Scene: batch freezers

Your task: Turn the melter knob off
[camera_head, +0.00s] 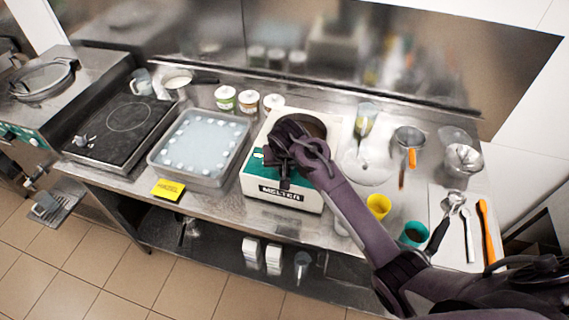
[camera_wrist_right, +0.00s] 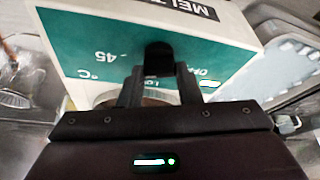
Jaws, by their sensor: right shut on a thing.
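The melter (camera_head: 283,193) is a white box with a green front panel and a "MELTER" label, standing in the middle of the counter. Its round well shows behind my right gripper. My right gripper (camera_head: 283,170) is at the green panel. In the right wrist view the black melter knob (camera_wrist_right: 158,58) sits on the green panel (camera_wrist_right: 100,50), between the fingertips of my right gripper (camera_wrist_right: 158,75), which is shut on it. Marks such as "45" and "°C" show beside the knob. The knob's exact setting cannot be read. My left gripper is not in view.
A tray of pale liquid (camera_head: 205,147) stands left of the melter, with a yellow sign (camera_head: 168,190) before it. Behind are several jars (camera_head: 249,101). To the right are a yellow cup (camera_head: 378,206), a teal cup (camera_head: 413,234) and utensils (camera_head: 485,230).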

